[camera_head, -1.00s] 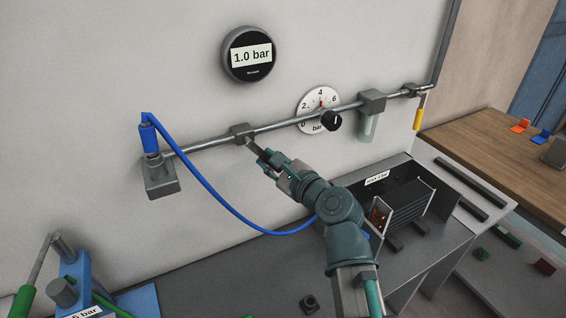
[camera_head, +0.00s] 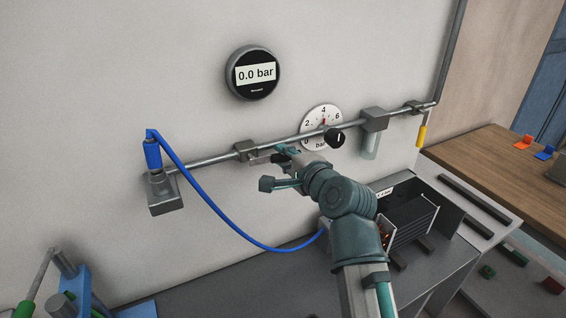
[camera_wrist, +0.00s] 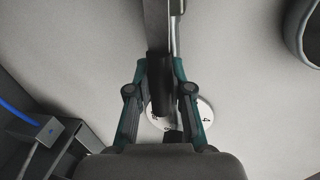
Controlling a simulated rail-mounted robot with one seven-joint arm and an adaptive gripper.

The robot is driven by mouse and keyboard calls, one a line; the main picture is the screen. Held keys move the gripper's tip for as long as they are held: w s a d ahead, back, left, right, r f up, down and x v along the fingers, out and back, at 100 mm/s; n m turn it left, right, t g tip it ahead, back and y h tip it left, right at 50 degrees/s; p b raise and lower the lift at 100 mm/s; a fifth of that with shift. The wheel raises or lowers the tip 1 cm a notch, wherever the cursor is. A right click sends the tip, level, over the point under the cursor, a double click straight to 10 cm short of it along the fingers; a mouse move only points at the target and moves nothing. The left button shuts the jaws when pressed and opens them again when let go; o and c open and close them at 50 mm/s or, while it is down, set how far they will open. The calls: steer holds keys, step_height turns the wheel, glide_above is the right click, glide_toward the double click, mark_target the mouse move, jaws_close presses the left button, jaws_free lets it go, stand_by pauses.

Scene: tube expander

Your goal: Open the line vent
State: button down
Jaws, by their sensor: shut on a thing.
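The line vent (camera_head: 246,150) is a small grey block on the wall pipe, with a grey lever (camera_head: 262,160) reaching right from it toward my gripper. My gripper (camera_head: 275,168) is at the lever, just right of the block and below the pipe. In the wrist view, a dark bar, apparently the lever (camera_wrist: 161,98), ends between the two fingers of my gripper (camera_wrist: 160,92). The gripper is shut on it. The fingers partly hide the lever's end in the head view. The round digital gauge (camera_head: 252,73) above reads 0.0 bar.
A dial (camera_head: 318,116) with a black knob (camera_head: 334,138) sits close right of my gripper. A blue hose (camera_head: 202,195) hangs from the blue connector (camera_head: 152,152) at left and passes below. A dark finned unit (camera_head: 410,215) stands on the bench at right.

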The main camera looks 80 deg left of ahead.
steer(key=shift+r+n, duration=0.3)
steer(key=shift+n, duration=0.1)
steer(key=shift+r, duration=0.1)
steer(key=c, duration=1)
jaws_free()
steer(key=shift+c, duration=0.2)
steer(key=shift+d, duration=0.1)
steer(key=v, duration=1.2)
steer(key=shift+s, duration=0.1)
